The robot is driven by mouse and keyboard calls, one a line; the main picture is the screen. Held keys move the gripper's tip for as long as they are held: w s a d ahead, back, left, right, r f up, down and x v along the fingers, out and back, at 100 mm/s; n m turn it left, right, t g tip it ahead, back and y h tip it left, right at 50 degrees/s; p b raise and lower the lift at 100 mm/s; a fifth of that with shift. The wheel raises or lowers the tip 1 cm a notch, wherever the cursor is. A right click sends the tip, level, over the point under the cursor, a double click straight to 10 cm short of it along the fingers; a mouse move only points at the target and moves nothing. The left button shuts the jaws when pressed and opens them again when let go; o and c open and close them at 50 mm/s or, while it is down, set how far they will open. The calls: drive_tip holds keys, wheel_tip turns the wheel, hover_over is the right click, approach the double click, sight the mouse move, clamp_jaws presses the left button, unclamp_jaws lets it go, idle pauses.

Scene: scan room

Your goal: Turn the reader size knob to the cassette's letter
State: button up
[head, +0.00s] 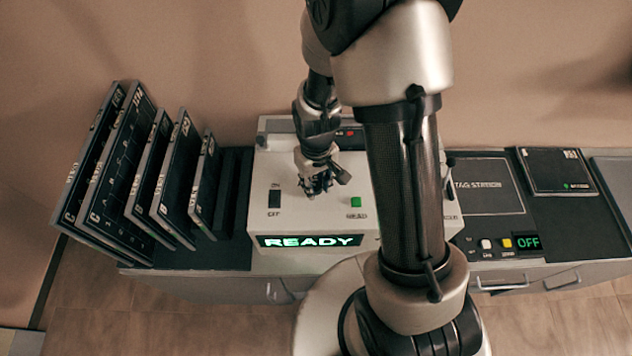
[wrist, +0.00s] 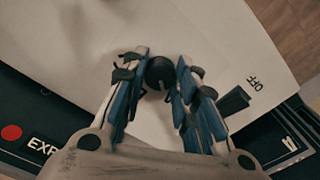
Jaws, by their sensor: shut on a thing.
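The reader (head: 285,170) is a white box on the counter, with a lit green READY display (head: 310,241) on its front. My gripper (head: 316,188) points down at the top of the reader, between a black switch (head: 274,198) and a green READ button (head: 355,202). In the wrist view my gripper (wrist: 162,85) has its fingers closed on both sides of a dark round knob (wrist: 160,72). The head view hides the knob behind the gripper. No size letters around the knob are readable. Which cassette the task means cannot be told.
Several black cassettes (head: 115,185) lean upright in a rack at left, some lettered C or B. At right is the tag station (head: 488,187), with a flat black cassette-like panel (head: 556,171), white and yellow buttons, and an OFF display (head: 528,243). My arm covers the reader's right side.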

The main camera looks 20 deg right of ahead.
drive_tip(key=shift+n, duration=0.6)
drive_tip(key=o, duration=1.1)
wheel_tip(320, 180, up, 12)
drive_tip(key=shift+r, duration=0.1)
idle(0.5)
wheel_tip(320, 180, up, 5)
drive_tip(key=t+b, duration=0.1)
drive_tip(key=b, duration=0.1)
hover_over(316, 186)
drive_tip(key=s, duration=0.2)
drive_tip(key=s+r+m+t+b, duration=0.1)
drive_tip(key=s+r, duration=0.1)
drive_tip(key=s, duration=0.2)
drive_tip(key=s+r+m+t, duration=0.1)
drive_tip(key=s+r, duration=0.1)
drive_tip(key=s, duration=0.2)
drive_tip(key=s+r+m+t+b, duration=0.1)
drive_tip(key=s+r, duration=0.1)
drive_tip(key=s, duration=0.3)
drive_tip(key=shift+r+t+b, duration=0.3)
drive_tip(key=shift+b, duration=0.05)
